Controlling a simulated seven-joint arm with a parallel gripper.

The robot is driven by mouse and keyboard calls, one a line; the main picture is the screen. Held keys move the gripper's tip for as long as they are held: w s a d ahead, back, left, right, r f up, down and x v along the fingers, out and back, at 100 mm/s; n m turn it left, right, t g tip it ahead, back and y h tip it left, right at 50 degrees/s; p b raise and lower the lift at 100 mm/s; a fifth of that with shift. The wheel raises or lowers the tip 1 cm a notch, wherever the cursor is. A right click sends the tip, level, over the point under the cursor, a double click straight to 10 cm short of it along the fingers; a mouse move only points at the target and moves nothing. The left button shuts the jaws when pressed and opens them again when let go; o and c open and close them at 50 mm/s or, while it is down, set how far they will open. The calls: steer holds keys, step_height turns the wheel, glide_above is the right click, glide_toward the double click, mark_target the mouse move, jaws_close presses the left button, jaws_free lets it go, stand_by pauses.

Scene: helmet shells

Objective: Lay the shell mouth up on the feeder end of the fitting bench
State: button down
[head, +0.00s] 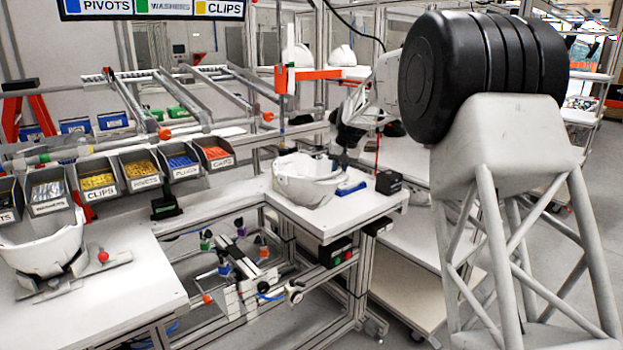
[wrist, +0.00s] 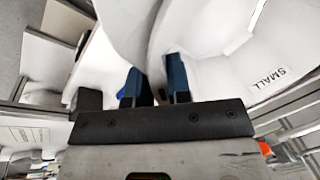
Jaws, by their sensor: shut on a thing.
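The white helmet shell (head: 304,186) is at the feeder end of the fitting bench (head: 335,215), mouth up. Its underside is at the bench top; I cannot tell whether its full weight rests there. In the wrist view the shell's wall (wrist: 225,60) shows large, with the word SMALL on it. My gripper (head: 341,157) is at the shell's right rim. In the wrist view my gripper (wrist: 154,86) has its two blue-tipped fingers on either side of the shell's edge, shut on it. The fingertips are partly hidden in the head view.
A blue object (head: 351,188) and a black box (head: 389,182) lie right of the shell. Another white shell (head: 45,250) sits on a fixture at the left. Parts bins (head: 140,170) line the bench's back. More white shells (head: 342,56) stand on a rear shelf.

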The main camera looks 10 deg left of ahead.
steer(key=w+d+r+m, duration=0.2)
steer(key=w+d, duration=0.2)
steer(key=d, duration=0.6)
steer(key=shift+d+r+m+t, duration=0.3)
steer(key=shift+d+m, duration=0.1)
step_height(320, 180, down, 8)
steer(key=shift+f, duration=0.25)
stand_by(0.6)
stand_by(0.4)
steer(key=c, duration=1)
jaws_free()
steer(key=shift+f, duration=0.1)
